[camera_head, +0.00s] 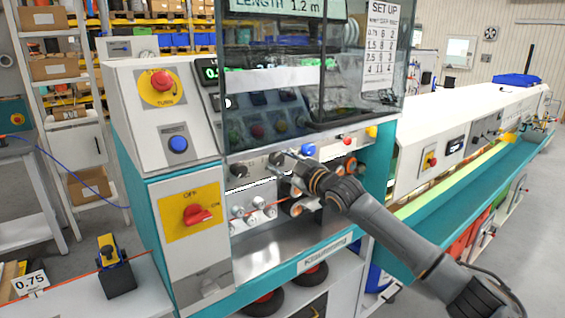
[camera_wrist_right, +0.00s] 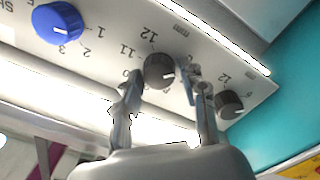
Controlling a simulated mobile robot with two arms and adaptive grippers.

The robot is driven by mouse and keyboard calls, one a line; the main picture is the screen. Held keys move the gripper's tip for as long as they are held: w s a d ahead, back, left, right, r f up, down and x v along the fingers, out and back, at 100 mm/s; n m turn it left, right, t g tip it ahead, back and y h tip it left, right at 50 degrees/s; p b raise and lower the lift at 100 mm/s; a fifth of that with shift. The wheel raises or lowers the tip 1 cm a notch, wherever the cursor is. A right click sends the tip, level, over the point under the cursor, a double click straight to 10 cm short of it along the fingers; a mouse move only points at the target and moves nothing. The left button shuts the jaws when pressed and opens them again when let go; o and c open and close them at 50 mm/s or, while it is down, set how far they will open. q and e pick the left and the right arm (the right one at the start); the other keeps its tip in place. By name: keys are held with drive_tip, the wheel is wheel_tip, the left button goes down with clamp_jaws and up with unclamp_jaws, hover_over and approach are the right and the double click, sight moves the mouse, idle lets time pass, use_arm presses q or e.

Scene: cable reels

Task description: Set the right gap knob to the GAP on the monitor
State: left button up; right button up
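My right gripper (camera_head: 290,165) is at the row of knobs on the machine's front panel. In the right wrist view its two fingers (camera_wrist_right: 161,80) stand on either side of a dark grey knob (camera_wrist_right: 158,70), with some room showing beside it. I cannot tell whether a fingertip touches it. Another grey knob (camera_wrist_right: 229,103) and a blue knob (camera_wrist_right: 58,22) flank it; their numbers look upside down. The head view shows the far left dark knob (camera_head: 238,170). The monitor (camera_head: 285,7) shows LENGTH 1.2 m; no GAP line is visible. My left gripper is out of view.
A SET UP table (camera_head: 382,45) hangs on the dark window. Red and yellow buttons sit right of the knobs. Rollers with a red wire lie just below the gripper.

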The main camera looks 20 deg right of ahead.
drive_tip(key=shift+o, duration=0.5)
drive_tip(key=v, duration=1.2)
drive_tip(key=w+d+f+m+g+h, duration=0.1)
drive_tip(key=d+f+m+g+h, duration=0.15)
drive_tip(key=f, duration=1.15)
drive_tip(key=w+d+f+m+g+h, duration=0.1)
drive_tip(key=d+f+m+h, duration=0.2)
drive_tip(key=f, duration=1)
drive_tip(key=s+f+m+g, duration=0.1)
drive_tip(key=s+f+g, duration=0.1)
drive_tip(key=s+f, duration=0.65)
drive_tip(key=s+d+f+m+g, duration=0.1)
drive_tip(key=s+f, duration=0.3)
drive_tip(key=f, duration=1)
drive_tip(key=s+f+m+g, duration=0.2)
drive_tip(key=s+f, duration=0.5)
drive_tip(key=f, duration=0.4)
drive_tip(key=s+a+f+g, duration=0.2)
drive_tip(key=s+f, duration=0.4)
drive_tip(key=s, duration=0.7)
drive_tip(key=s+a+f+m+g, duration=0.1)
drive_tip(key=s+a+f+g, duration=0.2)
drive_tip(key=s, duration=1.1)
drive_tip(key=s+a+f+g, duration=0.2)
drive_tip(key=s+a+f, duration=0.2)
drive_tip(key=s+f, duration=0.5)
drive_tip(key=s, duration=0.5)
drive_tip(key=shift+a+h, duration=0.3)
drive_tip(key=shift+h, duration=0.05)
